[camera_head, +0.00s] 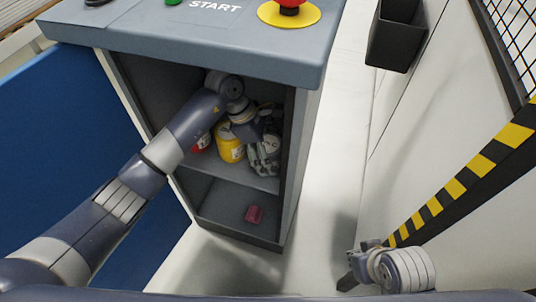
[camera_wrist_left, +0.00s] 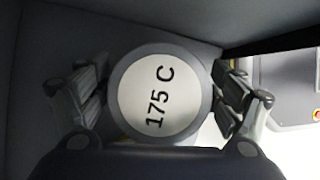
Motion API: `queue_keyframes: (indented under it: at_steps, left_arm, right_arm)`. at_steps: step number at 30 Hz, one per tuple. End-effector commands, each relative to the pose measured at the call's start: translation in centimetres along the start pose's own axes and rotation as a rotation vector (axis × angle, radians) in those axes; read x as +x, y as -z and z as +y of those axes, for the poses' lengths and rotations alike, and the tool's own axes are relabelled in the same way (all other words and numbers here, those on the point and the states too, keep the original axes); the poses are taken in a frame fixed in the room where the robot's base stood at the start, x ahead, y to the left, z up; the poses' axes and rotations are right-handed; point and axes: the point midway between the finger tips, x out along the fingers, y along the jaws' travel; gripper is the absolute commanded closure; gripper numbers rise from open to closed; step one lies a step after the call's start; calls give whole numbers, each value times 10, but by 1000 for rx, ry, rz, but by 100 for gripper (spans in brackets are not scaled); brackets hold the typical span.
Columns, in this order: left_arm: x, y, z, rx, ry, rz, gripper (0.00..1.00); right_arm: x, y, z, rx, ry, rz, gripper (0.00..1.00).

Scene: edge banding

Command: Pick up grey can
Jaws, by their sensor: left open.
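A grey can with a pale round face marked "175 C" (camera_wrist_left: 158,97) sits between the spread fingers of my left gripper (camera_wrist_left: 160,95) in the left wrist view. The fingers are on both sides of it, and I see no clear grip. In the head view my left gripper (camera_head: 266,150) reaches into the cabinet's upper shelf, to the right of a yellow can, and largely hides the grey can. My right gripper (camera_head: 360,262) is at the lower right, outside the cabinet; its fingers are unclear.
The yellow can (camera_head: 230,143) and a red can (camera_head: 202,143) stand to the left on the shelf (camera_head: 225,172). A small red object (camera_head: 254,214) lies in the lower compartment. The cabinet's side wall (camera_head: 291,165) is close to the right of my left gripper.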

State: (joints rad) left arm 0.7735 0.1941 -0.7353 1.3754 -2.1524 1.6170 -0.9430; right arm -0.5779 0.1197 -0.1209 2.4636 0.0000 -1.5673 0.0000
Motion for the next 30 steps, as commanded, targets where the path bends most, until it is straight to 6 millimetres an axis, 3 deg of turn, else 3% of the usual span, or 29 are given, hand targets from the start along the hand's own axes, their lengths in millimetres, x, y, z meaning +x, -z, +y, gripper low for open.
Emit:
queue_keyframes:
  at_steps: [1, 6, 14, 21, 30]
  left_arm:
    - [11, 1, -1, -1, 3, -3, 14]
    - [27, 0, 0, 0, 0, -2, 14]
    - [28, 1, 0, 1, -1, 0, 14]
    - [28, 1, 0, 0, -1, 0, 68]
    - [27, 0, 1, 1, -3, -1, 73]
  right_arm:
    - [-4, -1, 0, 0, -1, 4, 100]
    - [0, -2, 0, 0, -1, 1, 100]
    - [0, -2, 0, 0, -1, 1, 100]
    - [0, -2, 0, 0, -1, 1, 100]
    - [0, -2, 0, 0, -1, 0, 100]
